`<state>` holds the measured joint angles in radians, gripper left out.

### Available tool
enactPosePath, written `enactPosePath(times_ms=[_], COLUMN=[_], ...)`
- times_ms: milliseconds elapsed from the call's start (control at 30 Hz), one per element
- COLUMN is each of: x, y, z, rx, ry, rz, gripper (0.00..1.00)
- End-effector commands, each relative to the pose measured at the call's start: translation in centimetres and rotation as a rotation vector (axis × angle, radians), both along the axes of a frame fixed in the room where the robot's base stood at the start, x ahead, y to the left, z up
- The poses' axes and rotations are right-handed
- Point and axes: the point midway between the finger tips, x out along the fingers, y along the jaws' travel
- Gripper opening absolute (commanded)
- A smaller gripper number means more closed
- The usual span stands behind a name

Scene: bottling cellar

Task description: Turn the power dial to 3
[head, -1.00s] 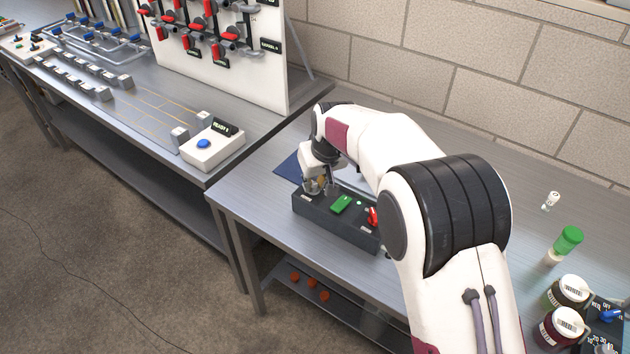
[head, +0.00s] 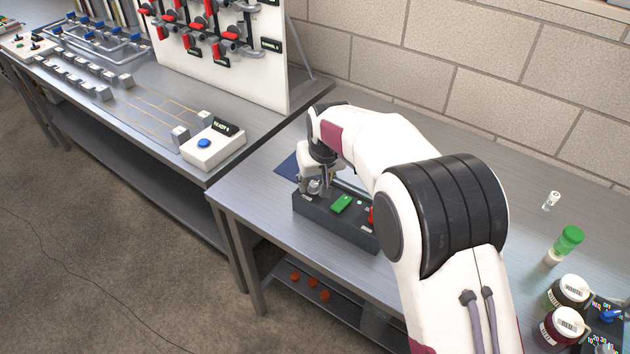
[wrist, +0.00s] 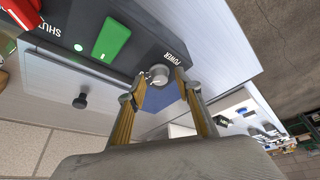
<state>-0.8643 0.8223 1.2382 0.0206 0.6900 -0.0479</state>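The power dial (wrist: 159,74) is a small round grey knob under the label POWER, at one end of a dark control box (head: 335,226). My gripper (wrist: 161,82) is at the dial in the wrist view. Its two fingers are spread, one on each side of the knob, with a gap visible on both sides. In the head view my gripper (head: 314,187) is low over the left end of the box and hides much of the dial. I cannot read the dial's setting or any numbers.
The box also has a green switch (head: 341,204) and a red control (head: 371,216), partly behind my arm. The table between is clear.

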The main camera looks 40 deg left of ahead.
Motion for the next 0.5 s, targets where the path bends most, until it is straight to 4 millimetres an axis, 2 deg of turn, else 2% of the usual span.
enactPosePath(times_ms=[267,500], x=[-0.1,-0.6], y=[-0.1,-0.7], z=[0.6,2.5], rx=[0.001,0.002], ry=[-0.001,-0.002], rz=[0.0,0.0], gripper=[0.34,0.34])
